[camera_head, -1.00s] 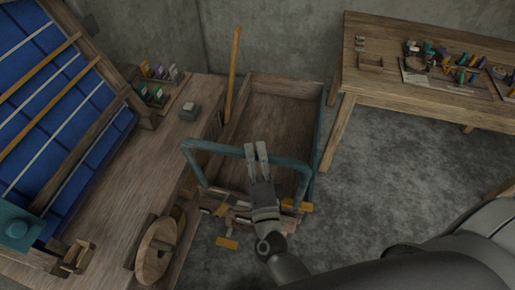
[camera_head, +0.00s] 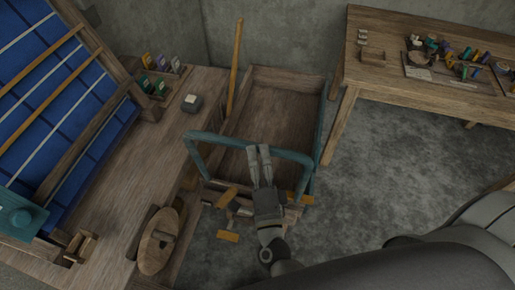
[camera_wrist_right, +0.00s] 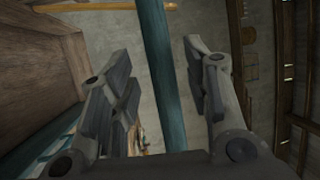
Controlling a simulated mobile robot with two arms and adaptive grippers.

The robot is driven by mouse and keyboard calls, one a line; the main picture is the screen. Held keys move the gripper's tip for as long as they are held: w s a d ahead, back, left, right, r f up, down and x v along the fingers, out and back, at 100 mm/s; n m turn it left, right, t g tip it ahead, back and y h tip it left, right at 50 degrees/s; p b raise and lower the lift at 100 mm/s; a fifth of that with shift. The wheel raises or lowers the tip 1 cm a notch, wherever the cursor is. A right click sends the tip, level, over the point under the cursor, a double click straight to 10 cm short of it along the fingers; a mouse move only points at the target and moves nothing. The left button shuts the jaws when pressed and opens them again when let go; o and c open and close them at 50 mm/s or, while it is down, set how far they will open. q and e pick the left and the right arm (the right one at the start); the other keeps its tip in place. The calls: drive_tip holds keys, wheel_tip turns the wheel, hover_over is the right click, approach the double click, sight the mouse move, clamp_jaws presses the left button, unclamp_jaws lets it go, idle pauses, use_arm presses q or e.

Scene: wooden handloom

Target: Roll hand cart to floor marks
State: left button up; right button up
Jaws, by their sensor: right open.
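The hand cart (camera_head: 275,110) is a wooden box with teal edges and stands on the grey floor between the loom bench and a table. Its teal push handle (camera_head: 212,139) arches across the near end. My right gripper (camera_head: 259,151) is at the middle of this bar. In the right wrist view the bar (camera_wrist_right: 160,60) runs between the two spread fingers, with gaps on both sides. Orange marks lie by the cart's near end, one on the floor (camera_head: 228,236) and one at the right corner (camera_head: 301,198). My left gripper is out of view.
A work table (camera_head: 400,25) with tools stands at the right. Bare floor (camera_head: 375,160) lies right of the cart. A yellow pole (camera_head: 235,65) leans behind.

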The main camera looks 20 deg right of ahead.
drive_tip(key=v, duration=0.9)
drive_tip(key=shift+s, duration=0.1)
